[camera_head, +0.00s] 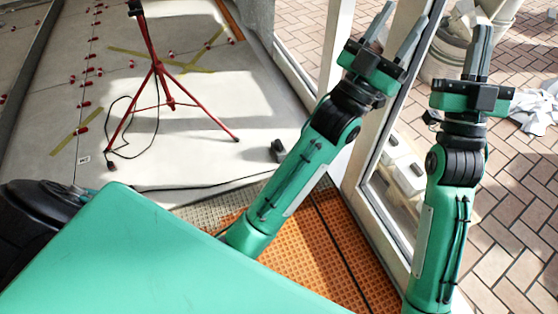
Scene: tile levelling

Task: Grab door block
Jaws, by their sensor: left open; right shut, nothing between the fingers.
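My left gripper (394,31) is open, its two grey fingers spread apart and pointing up the picture. It is in front of the door frame and glass, and nothing shows between its fingers. My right gripper (478,52) is shut and empty, to the right of the left one, over the brick paving outside. A small dark block (277,151) lies on the pale floor near the door frame, left of my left forearm and apart from both grippers. I cannot tell for certain whether it is the door block.
A red tripod (160,75) with a black cable stands on the tiled floor (215,110). Red levelling clips and yellow tape mark the tiles. The white door frame (372,205) runs between floor and paving (515,190). A bucket (447,58) stands outside. An orange mat (320,245) lies below.

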